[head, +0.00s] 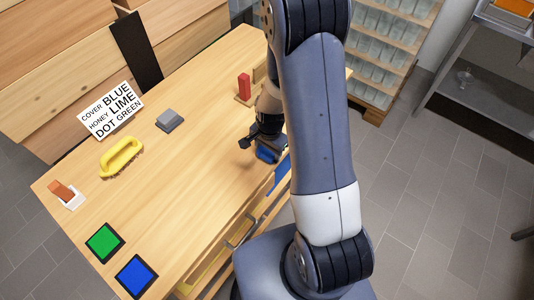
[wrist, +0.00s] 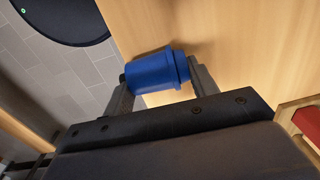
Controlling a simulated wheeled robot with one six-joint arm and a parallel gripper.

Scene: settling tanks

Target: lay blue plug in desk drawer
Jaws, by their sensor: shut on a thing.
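The blue plug (wrist: 153,72) is a short cylinder with a wider collar at one end. My gripper (wrist: 160,84) is shut on it, one finger at each end. In the head view my gripper (head: 259,143) holds the plug (head: 267,155) near the desk's right-hand edge, close to the top; the exact gap cannot be told. The desk drawers (head: 226,262) are on the side facing me, with metal handles. My arm hides much of that side, and I cannot tell how far any drawer is open. A blue surface (head: 281,173) shows just below the edge.
On the desk (head: 185,190) are a yellow handle (head: 121,157), grey block (head: 170,121), red block (head: 244,86), rocker switch (head: 66,194), green pad (head: 104,242), blue pad (head: 137,276) and word sign (head: 110,110). The desk's middle is clear. Shelves (head: 395,45) stand behind.

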